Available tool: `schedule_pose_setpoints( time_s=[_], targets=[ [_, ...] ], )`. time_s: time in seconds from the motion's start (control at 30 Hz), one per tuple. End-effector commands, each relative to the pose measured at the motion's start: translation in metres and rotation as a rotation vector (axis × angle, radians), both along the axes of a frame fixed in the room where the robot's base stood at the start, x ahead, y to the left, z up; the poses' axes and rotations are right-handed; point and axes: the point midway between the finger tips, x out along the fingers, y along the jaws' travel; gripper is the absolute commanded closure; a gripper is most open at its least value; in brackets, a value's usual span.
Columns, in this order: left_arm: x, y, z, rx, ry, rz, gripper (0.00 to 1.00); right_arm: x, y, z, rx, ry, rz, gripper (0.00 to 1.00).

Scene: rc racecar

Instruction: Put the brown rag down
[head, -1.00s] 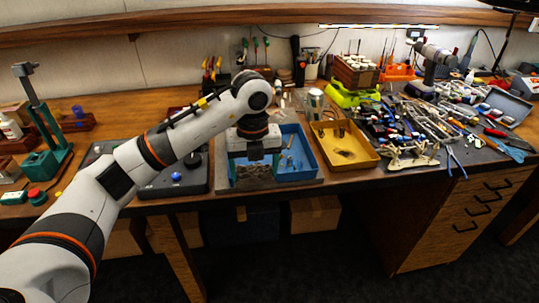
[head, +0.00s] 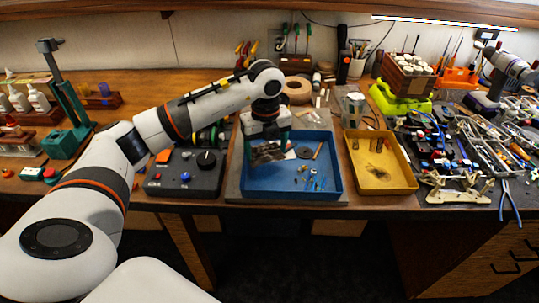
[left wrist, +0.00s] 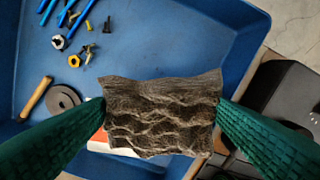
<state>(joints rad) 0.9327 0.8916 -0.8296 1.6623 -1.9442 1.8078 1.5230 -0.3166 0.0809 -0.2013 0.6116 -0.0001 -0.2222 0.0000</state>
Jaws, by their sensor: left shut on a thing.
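The brown rag (left wrist: 160,112) is crumpled, with wavy folds. My left gripper (left wrist: 162,110) is shut on it, with one green finger at each side edge. In the head view the rag (head: 266,154) hangs under my left wrist, over the left part of the blue tray (head: 292,193). The left wrist view shows the tray's blue floor beyond and below the rag. I cannot tell whether the rag's lower edge touches the tray. My right gripper is not in view.
The blue tray holds a grey disc (left wrist: 62,100), a wooden stick (left wrist: 35,98), blue pens and small hardware. A yellow tray (head: 379,180) stands to its right, a black control box (head: 185,176) to its left. Tools crowd the right of the bench.

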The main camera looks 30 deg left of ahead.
Motion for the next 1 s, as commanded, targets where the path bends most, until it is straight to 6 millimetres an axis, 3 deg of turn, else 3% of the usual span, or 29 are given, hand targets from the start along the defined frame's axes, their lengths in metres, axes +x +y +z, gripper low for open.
schedule_pose_setpoints(
  time_s=[0.13,0.3,0.67,0.7,0.73,1.0],
  targets=[
    [-0.001,0.000,-0.013,0.000,0.003,-0.001,0.44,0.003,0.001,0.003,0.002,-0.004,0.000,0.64],
    [0.000,0.000,-0.036,-0.001,0.002,-0.001,0.44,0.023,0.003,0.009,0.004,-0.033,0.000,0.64],
    [0.000,0.000,-0.043,-0.001,-0.001,-0.002,0.44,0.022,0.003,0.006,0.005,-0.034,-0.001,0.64],
    [0.000,0.000,-0.041,-0.001,-0.001,-0.001,0.18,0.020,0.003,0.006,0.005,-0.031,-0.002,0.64],
    [0.000,0.000,-0.041,-0.001,-0.001,-0.001,0.14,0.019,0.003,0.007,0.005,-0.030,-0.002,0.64],
    [0.000,0.000,-0.037,-0.001,-0.001,-0.001,0.14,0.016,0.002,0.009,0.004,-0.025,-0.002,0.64]
  ],
)
